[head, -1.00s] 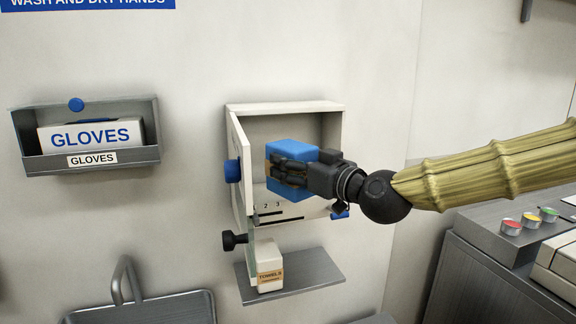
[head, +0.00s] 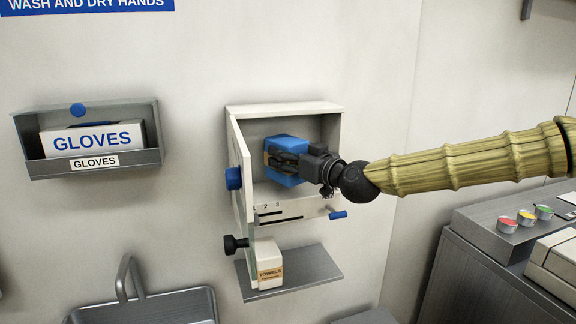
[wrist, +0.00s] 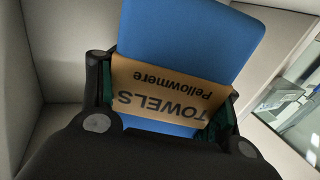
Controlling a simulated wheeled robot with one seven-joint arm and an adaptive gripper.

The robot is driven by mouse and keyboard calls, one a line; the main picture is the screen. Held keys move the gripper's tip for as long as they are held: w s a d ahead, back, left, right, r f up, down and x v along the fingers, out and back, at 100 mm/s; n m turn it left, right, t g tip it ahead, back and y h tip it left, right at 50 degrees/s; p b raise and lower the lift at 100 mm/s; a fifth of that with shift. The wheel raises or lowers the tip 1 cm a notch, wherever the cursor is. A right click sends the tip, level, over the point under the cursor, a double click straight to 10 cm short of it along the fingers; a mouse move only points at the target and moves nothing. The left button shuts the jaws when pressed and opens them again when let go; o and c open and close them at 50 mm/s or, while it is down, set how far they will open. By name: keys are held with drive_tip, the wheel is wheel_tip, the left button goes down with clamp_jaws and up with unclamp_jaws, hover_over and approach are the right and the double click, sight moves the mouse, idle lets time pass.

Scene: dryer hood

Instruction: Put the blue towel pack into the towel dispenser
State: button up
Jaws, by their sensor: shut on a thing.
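The towel dispenser (head: 330,107) is an open white wall box with its door (head: 238,150) swung out to the left. My gripper (head: 285,163) is shut on the blue towel pack (head: 285,143), and the pack is inside the mouth of the dispenser. In the wrist view the blue pack (wrist: 190,40) has a tan band reading "TOWELS Pellowmere" (wrist: 170,92), upside down, between the dark fingers. The pack's underside and any contact with the dispenser floor are hidden.
A white towels box (head: 268,270) stands on a metal shelf (head: 310,272) below the dispenser. A blue knob (head: 233,178) is on the door, a black knob (head: 230,243) lower down, and a blue lever (head: 338,214) at the lower right. A gloves holder (head: 90,170) hangs left.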

drive_tip(key=shift+f+p, duration=0.5)
drive_tip(key=shift+f, duration=1.2)
drive_tip(key=shift+f, duration=0.1)
drive_tip(key=o, duration=1.3)
drive_tip(key=shift+s+d, duration=0.2)
drive_tip(key=b+v, duration=0.3)
drive_tip(key=v, duration=0.8)
drive_tip(key=shift+s, duration=0.2)
drive_tip(key=shift+d, duration=0.1)
